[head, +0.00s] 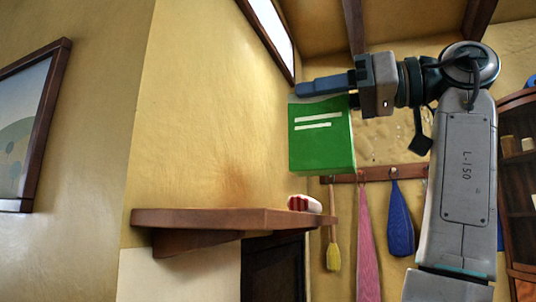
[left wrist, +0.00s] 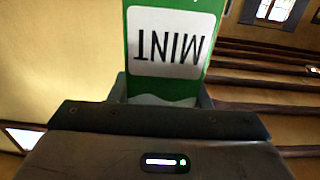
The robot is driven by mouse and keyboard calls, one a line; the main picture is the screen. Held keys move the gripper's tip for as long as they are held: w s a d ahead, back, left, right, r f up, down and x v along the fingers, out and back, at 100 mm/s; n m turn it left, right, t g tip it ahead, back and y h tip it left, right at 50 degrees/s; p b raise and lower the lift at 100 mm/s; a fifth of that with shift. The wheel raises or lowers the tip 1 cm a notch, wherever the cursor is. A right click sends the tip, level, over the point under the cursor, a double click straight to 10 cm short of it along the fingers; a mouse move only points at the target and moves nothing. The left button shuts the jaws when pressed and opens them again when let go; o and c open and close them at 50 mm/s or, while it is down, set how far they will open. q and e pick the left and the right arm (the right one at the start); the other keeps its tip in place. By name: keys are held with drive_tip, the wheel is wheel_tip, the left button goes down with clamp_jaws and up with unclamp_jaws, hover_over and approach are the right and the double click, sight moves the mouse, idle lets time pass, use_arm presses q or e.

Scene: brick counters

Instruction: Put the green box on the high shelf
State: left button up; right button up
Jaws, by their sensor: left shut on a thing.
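The green box (head: 322,138) hangs upright from my left gripper (head: 325,85), which is shut on its top. Two white stripes show on its face in the head view. In the left wrist view the green box (left wrist: 172,85) shows a white "MINT" label, upside down, between the fingers (left wrist: 165,95). The high shelf (head: 195,217) is a brown wooden board on the wall. In the picture the box is above the shelf's right end, with a gap under it; its depth relative to the shelf is hard to tell. My right gripper is not in view.
A red-and-white item (head: 304,204) is at the shelf's right end. The shelf top left of it looks clear. A hook rail (head: 375,174) with hanging utensils is behind. A framed picture (head: 28,125) hangs at left, and a brown cabinet (head: 517,190) stands at right.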

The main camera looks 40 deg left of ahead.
use_arm(q)
drive_tip(key=w+a+f+p, duration=0.2)
drive_tip(key=w+a+p, duration=0.1)
drive_tip(key=a+p, duration=0.3)
drive_tip(key=w+a+f+p, duration=0.3)
drive_tip(key=a+p, duration=0.3)
drive_tip(key=a, duration=0.1)
drive_tip(key=shift+p, duration=0.35)
drive_tip(key=o, duration=1.2)
drive_tip(key=shift+f, duration=0.1)
drive_tip(key=shift+o, duration=0.2)
